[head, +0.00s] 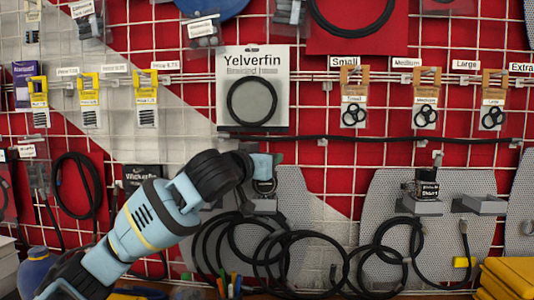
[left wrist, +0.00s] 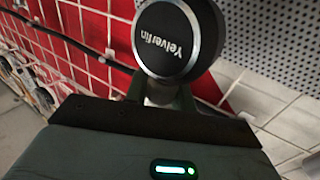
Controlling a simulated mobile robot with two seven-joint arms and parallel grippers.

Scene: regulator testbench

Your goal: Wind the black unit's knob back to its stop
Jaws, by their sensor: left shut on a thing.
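The black unit (head: 265,187) sits on a grey holder at the middle of the wall display. In the left wrist view its round black face (left wrist: 178,38) has a silver rim and white "Yelverfin" lettering. My left gripper (head: 264,163) comes in from the left and is at the unit's upper side. In the left wrist view the dark green fingers (left wrist: 161,93) are closed at the unit's near side, with a silvery part between them. They are shut on its knob, which is mostly hidden. My right gripper is not in view.
A second black unit (head: 427,187) stands on a grey holder (head: 420,206) to the right. Black hoses (head: 290,258) hang in loops below. A yellow case (head: 508,279) is at the lower right. Packaged parts and price tags hang on the red and white wall grid.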

